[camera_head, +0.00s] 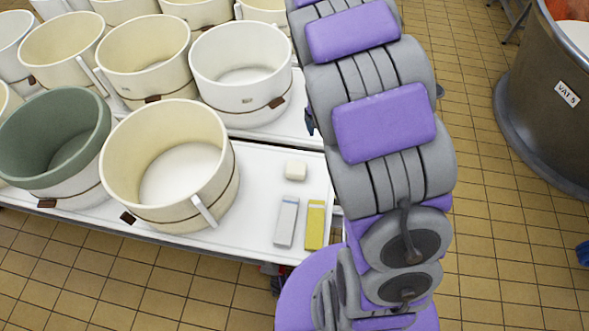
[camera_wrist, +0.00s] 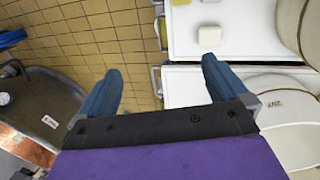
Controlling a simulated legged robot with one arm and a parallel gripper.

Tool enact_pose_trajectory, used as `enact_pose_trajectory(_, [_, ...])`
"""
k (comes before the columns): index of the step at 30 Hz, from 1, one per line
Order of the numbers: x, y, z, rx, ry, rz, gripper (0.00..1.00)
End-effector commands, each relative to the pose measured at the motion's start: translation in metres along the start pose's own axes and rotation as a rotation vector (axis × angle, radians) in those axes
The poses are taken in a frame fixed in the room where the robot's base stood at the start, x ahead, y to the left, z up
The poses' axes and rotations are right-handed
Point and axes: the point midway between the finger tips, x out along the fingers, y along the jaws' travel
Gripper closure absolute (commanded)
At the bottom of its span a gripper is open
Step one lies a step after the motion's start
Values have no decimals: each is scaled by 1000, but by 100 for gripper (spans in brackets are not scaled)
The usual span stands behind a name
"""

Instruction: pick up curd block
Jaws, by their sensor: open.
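The curd block is a small off-white block (camera_head: 296,170) on the white table (camera_head: 262,160), near its right edge in the head view. It also shows in the wrist view (camera_wrist: 209,36), lying on the white surface beyond my right-hand finger. My gripper (camera_wrist: 158,85) is open and empty, its two blue fingers spread wide. The fingers are apart from the block, with the gap between them over the tiled floor and the table's edge. In the head view my arm hides the area to the right of the block, and the gripper does not clearly show.
A grey-white box (camera_head: 286,221) and a yellow box (camera_head: 315,225) lie close in front of the block. A cream tub (camera_head: 170,165), a green tub (camera_head: 55,140) and a white tub (camera_head: 241,70) stand to the left and behind. A large metal vat (camera_head: 545,110) stands far right.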

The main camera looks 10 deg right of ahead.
Motion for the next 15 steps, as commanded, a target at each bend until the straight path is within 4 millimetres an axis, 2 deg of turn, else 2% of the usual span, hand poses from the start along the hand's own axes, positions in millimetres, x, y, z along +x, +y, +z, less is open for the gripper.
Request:
enact_pose_trajectory(6, [43,-10,-46,18,8,-3,0])
enact_pose_trajectory(15, [109,-49,-86,23,25,-23,0])
